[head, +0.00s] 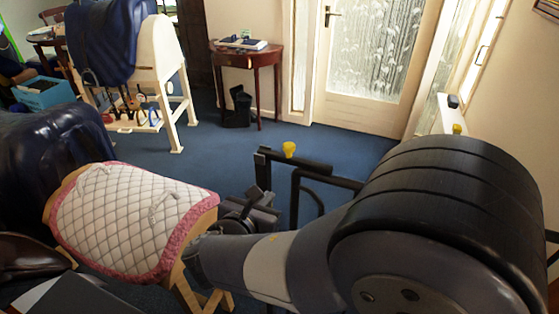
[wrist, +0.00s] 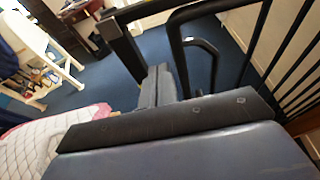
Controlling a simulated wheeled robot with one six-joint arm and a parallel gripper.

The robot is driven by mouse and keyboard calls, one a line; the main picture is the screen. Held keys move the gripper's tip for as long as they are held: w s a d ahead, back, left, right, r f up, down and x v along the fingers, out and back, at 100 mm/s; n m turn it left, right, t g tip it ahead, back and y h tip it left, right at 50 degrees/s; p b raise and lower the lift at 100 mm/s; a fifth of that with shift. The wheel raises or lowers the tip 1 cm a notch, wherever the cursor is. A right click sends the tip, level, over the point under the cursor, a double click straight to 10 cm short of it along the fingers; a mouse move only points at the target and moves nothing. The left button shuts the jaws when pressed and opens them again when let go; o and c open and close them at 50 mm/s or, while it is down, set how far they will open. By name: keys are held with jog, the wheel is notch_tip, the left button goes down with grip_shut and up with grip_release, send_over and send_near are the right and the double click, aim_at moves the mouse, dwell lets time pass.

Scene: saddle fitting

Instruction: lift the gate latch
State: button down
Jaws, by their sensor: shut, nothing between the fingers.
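My gripper (head: 262,194) is just in front of the gate's near post in the head view. In the wrist view, my gripper's fingers (wrist: 160,73) are together and empty, beside the post and left of the loop. Contact with the gate cannot be told.
A stand with a white quilted, pink-edged pad (head: 135,220) is close left of my gripper. A white saddle rack (head: 160,60) with a blue cover stands behind. A small wooden table (head: 250,57) is by the far wall. Blue carpet (head: 225,140) is open between.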

jog(key=shift+s, duration=0.1)
dwell(0.3)
jog(key=w+d+p, duration=0.3)
jog(key=w, duration=0.6)
jog(key=shift+d+r, duration=0.15)
jog(key=shift+r, duration=0.25)
